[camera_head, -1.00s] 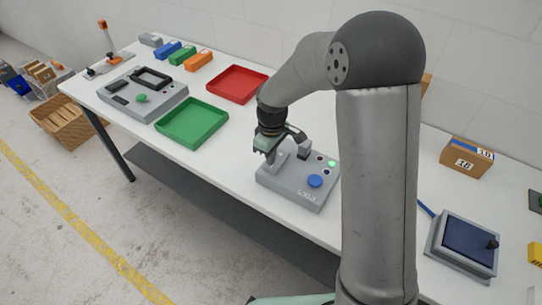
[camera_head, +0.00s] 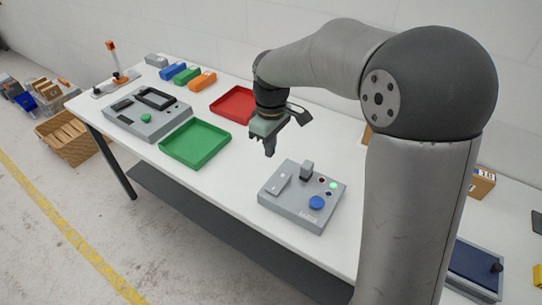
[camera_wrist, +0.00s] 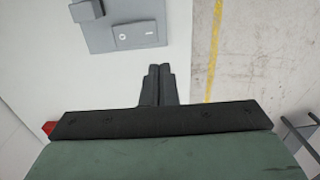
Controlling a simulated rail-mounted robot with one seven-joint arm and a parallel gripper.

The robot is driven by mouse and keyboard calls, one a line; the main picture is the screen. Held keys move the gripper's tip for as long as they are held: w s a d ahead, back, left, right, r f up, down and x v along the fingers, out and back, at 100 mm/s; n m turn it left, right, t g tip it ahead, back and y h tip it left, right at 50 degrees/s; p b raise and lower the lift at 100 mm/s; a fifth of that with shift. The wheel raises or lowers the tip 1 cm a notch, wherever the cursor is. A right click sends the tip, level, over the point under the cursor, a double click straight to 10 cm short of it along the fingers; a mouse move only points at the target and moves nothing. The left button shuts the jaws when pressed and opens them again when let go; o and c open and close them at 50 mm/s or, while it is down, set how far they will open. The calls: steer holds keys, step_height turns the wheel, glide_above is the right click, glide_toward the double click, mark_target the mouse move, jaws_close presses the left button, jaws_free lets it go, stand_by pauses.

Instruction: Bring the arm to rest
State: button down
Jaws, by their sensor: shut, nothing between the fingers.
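My gripper (camera_head: 269,149) hangs from my arm above the white table, fingers pointing down, shut and empty. In the head view it is up and to the left of a grey test device (camera_head: 304,196) with a blue button, a lit green light and small jaw blocks, and apart from it. In the wrist view the two fingertips (camera_wrist: 157,69) are side by side, and the device (camera_wrist: 125,33) shows beyond them at the top.
A green tray (camera_head: 195,143) and a red tray (camera_head: 232,103) lie to the left on the table (camera_head: 225,178). A grey fixture (camera_head: 147,113) stands farther left, with several coloured blocks behind. A tablet-like panel (camera_head: 474,262) is partly hidden behind my arm at right.

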steer(key=shift+r, duration=0.1)
stand_by(0.4)
steer(key=s+d+m, duration=0.5)
steer(key=s+d, duration=0.1)
steer(key=s, duration=0.5)
steer(key=s+d+m+t, duration=0.1)
steer(key=s+d+m, duration=0.5)
steer(key=s, duration=0.6)
steer(key=shift+s+d+f, duration=0.15)
steer(key=shift+d+f, duration=0.25)
steer(key=shift+d, duration=0.15)
steer(key=f+b, duration=0.1)
steer(key=f, duration=0.1)
steer(key=f+b, duration=0.3)
steer(key=b, duration=0.1)
steer(key=shift+a+f, duration=0.25)
steer(key=shift+f, duration=0.15)
